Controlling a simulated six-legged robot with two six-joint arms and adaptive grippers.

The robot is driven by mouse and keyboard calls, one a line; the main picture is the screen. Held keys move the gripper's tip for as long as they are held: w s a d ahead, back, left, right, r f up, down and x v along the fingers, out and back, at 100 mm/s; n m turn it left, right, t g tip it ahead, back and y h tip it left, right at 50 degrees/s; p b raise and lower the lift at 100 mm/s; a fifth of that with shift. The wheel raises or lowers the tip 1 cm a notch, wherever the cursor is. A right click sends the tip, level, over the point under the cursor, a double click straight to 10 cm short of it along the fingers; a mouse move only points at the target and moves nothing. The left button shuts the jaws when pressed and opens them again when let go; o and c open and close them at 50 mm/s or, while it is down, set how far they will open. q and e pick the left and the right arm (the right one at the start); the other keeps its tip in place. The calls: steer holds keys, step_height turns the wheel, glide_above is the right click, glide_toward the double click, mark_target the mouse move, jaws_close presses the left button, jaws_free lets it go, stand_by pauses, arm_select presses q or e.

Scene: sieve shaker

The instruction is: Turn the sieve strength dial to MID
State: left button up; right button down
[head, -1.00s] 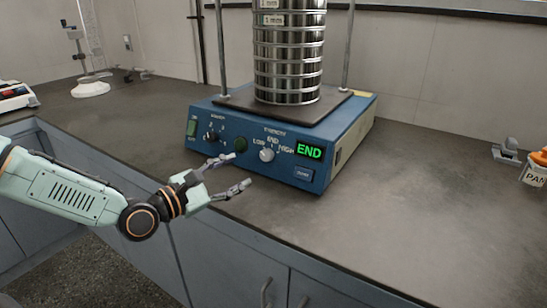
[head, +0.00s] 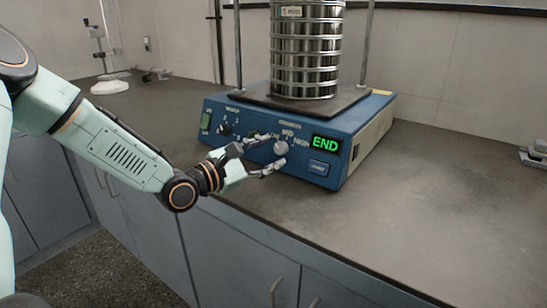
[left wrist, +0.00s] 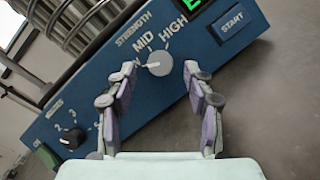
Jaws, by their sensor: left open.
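The blue sieve shaker (head: 330,181) stands on the bench with a stack of metal sieves (head: 305,55) on top. Its grey strength dial (head: 281,147) is on the front panel, marked LOW, MID and HIGH. In the left wrist view the strength dial (left wrist: 160,62) shows beyond the fingertips, its white mark pointing near MID. My left gripper (head: 262,156) is open in front of the dial, its fingers to either side of it; in the left wrist view the open fingers (left wrist: 160,92) appear short of it. I cannot tell whether they touch it. My right gripper is out of view.
A green display (head: 325,143) reads END, with a START button (head: 319,168) below it. Another dial (head: 225,128) and a green switch (head: 206,121) are left of the strength dial.

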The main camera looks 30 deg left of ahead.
mark_target(282, 148)
arm_select(q)
steer(key=shift+x, duration=0.85)
steer(key=shift+w+d+b, duration=0.2)
steer(key=shift+w+b, duration=0.05)
steer(key=shift+b, duration=0.1)
steer(key=shift+a, duration=0.1)
steer(key=shift+c, duration=0.2)
jaws_close()
